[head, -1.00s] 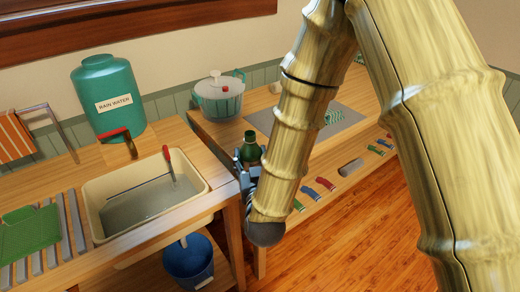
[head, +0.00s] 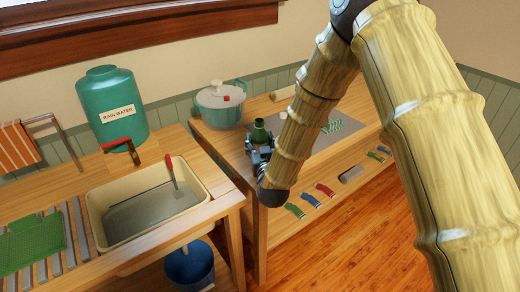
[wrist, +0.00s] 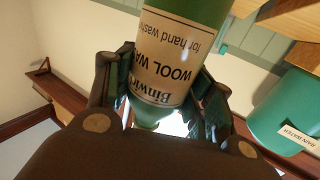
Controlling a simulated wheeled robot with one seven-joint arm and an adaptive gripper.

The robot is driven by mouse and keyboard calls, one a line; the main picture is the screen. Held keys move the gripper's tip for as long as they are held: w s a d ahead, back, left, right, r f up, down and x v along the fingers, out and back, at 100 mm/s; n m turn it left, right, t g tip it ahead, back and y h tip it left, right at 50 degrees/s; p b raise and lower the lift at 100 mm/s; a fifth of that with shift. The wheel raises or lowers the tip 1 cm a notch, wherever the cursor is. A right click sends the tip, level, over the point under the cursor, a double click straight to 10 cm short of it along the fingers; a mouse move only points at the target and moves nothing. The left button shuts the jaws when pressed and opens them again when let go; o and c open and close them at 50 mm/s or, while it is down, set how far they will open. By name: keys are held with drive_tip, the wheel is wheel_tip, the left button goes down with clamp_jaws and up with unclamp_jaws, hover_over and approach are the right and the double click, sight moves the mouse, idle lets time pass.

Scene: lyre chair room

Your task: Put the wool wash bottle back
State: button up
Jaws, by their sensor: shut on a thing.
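The wool wash bottle (head: 259,132) is green, and its neck and shoulder show above my gripper (head: 260,154) in the head view. In the wrist view the bottle (wrist: 178,50) fills the upper middle, with a tan label reading "WOOL WA..." upside down. My gripper (wrist: 168,95) is shut on the bottle, one finger on each side. In the head view the bottle appears over the left part of the right-hand bench (head: 222,138). The bottle's lower part is hidden by my gripper, and I cannot tell whether it touches the bench top.
A lidded teal pot (head: 221,105) stands behind the bottle. A grey mat (head: 335,122) lies to the right. The sink basin (head: 150,205) with a red-handled tool (head: 172,170) and the rain water tank (head: 112,105) are left. A lower shelf holds several small coloured items. A blue bucket (head: 190,268) stands below.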

drive_tip(key=shift+w+f, duration=0.2)
drive_tip(key=shift+d+f+p, duration=0.1)
drive_tip(key=shift+f+p, duration=0.3)
drive_tip(key=shift+f, duration=1.15)
drive_tip(key=shift+f, duration=0.25)
drive_tip(key=o, duration=1.1)
drive_tip(key=shift+o, duration=0.2)
drive_tip(key=shift+r, duration=0.1)
drive_tip(key=shift+s+r, duration=0.1)
drive_tip(key=shift+r, duration=0.05)
drive_tip(key=s+d+b, duration=0.1)
drive_tip(key=s+b, duration=0.1)
drive_tip(key=s, duration=0.9)
drive_tip(key=shift+s+d, duration=0.35)
drive_tip(key=shift+d, duration=0.05)
